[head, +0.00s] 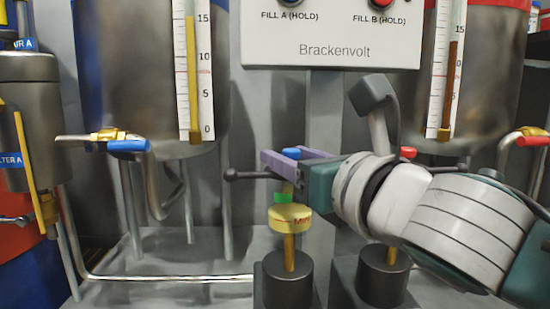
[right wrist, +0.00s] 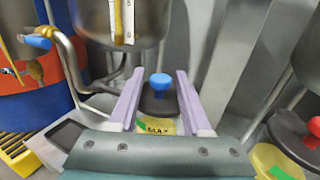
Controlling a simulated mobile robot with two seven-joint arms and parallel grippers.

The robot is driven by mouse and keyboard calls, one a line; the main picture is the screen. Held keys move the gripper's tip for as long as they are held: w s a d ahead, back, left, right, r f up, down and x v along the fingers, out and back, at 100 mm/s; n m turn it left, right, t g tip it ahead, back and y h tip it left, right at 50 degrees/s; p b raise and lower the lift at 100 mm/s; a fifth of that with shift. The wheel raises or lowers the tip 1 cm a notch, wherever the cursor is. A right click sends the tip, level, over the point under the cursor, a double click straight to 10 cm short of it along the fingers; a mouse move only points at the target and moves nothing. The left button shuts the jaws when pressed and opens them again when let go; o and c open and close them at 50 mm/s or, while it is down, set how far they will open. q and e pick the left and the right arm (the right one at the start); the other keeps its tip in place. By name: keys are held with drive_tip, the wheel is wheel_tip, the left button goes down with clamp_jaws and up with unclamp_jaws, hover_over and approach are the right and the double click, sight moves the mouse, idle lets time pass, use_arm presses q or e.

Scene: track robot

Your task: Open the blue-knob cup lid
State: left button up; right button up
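The blue knob (head: 292,152) shows close to the purple fingers of my right gripper (head: 280,160) in the head view. In the right wrist view the blue knob (right wrist: 160,80) stands above a dark round lid (right wrist: 158,101), with yellow and green parts (right wrist: 160,127) lower down. Both lie in the gap between the fingers of my right gripper (right wrist: 158,76), which is open with visible space on each side of the knob. A yellow piece (head: 290,216) and a green piece (head: 290,197) show below the fingers. My left gripper is out of view.
A red knob (head: 408,153) stands to the right, partly behind my arm; it also shows in the right wrist view (right wrist: 314,127). A blue-handled tap (head: 128,145) and steel tank are at left. The control panel (head: 330,50) hangs above.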

clamp_jaws()
idle(1.2)
